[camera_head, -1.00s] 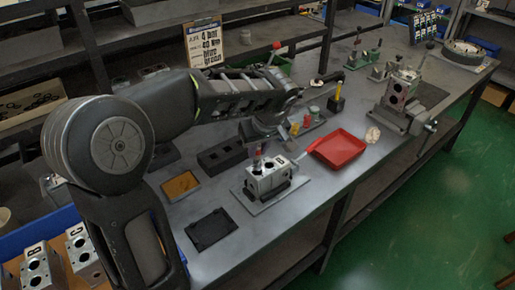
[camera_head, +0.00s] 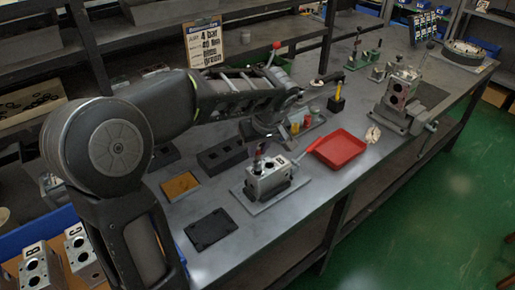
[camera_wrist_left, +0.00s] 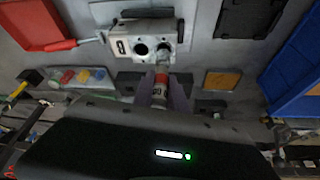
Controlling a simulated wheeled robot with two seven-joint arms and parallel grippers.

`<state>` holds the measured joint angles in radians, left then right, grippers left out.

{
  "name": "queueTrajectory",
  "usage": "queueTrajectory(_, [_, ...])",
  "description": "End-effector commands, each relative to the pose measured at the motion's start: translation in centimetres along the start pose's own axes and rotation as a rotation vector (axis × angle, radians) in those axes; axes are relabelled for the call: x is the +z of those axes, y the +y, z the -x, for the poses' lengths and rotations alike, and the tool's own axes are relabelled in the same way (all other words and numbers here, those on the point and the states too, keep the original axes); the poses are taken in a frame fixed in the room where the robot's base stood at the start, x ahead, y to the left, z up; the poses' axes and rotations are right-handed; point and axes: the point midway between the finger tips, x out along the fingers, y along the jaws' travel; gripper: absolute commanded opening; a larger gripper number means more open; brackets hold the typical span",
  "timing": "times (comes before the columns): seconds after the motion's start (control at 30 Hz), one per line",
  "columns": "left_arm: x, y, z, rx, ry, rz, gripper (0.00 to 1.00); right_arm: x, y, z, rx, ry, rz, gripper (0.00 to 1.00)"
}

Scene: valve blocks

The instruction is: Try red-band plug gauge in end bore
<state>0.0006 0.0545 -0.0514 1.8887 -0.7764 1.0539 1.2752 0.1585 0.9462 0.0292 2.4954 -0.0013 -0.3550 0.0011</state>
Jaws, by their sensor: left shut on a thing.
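The grey metal valve block (camera_head: 270,184) stands on a plate on the bench. In the left wrist view the block (camera_wrist_left: 118,46) shows two dark round bores in the face towards me. My left gripper (camera_wrist_left: 160,93) is shut on the red-band plug gauge (camera_wrist_left: 161,79), which has a red band and a pale, lettered part. The gauge points at the block, its far end close to the right-hand bore; I cannot tell whether it touches or enters. In the head view my left gripper (camera_head: 262,150) is just above and behind the block, small and partly hidden. My right gripper is not in view.
A red tray (camera_head: 342,149) lies right of the block. A black pad (camera_head: 211,229), an orange-brown pad (camera_head: 181,187) and a dark holder (camera_head: 222,156) lie to the left. Coloured pieces (camera_head: 301,126) stand behind. A vise with another block (camera_head: 402,100) stands farther right.

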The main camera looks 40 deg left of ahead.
Motion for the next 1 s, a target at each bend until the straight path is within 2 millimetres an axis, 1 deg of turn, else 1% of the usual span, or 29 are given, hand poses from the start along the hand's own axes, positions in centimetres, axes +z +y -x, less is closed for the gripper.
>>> queueTrajectory(1.0, [0.06, 0.01, -0.20, 0.001, 0.001, 0.000, 0.00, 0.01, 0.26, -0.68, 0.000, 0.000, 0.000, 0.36])
